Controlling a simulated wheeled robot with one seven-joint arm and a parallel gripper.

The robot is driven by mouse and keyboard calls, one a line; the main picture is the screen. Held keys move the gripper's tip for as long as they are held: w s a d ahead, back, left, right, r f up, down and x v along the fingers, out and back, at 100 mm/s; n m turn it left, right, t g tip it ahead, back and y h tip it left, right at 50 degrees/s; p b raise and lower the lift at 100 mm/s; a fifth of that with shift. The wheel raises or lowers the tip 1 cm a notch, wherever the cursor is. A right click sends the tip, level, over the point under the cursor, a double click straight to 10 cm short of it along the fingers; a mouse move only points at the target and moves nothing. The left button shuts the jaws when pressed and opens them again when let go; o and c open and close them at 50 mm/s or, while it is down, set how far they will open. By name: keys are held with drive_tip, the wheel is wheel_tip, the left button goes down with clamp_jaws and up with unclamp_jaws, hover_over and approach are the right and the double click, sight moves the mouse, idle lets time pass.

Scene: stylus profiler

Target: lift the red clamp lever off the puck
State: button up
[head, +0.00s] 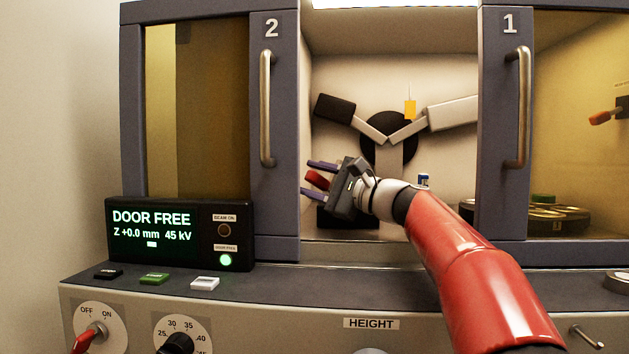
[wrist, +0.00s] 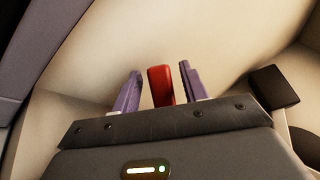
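A red lever-like piece (head: 317,180), which looks like the clamp lever, is between the two purple fingers of my gripper (head: 316,181) inside the open middle bay. In the wrist view the red piece (wrist: 161,86) stands between the fingertips (wrist: 160,84), with a narrow gap on each side. The fingers look open around it, not pressed on it. A dark block (head: 336,217) sits below my gripper, partly hidden by it. I cannot make out the puck or whether the red piece touches anything.
Door 2 (head: 275,215) frames the bay on the left and door 1 (head: 507,205) on the right. Behind my gripper is a dark disc (head: 375,128) with several arms. A small blue-and-white item (head: 424,180) stands near my wrist. The display (head: 152,228) reads DOOR FREE.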

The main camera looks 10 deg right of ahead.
sight(314, 171)
wheel_tip(314, 171, up, 20)
drive_tip(key=p, duration=0.9)
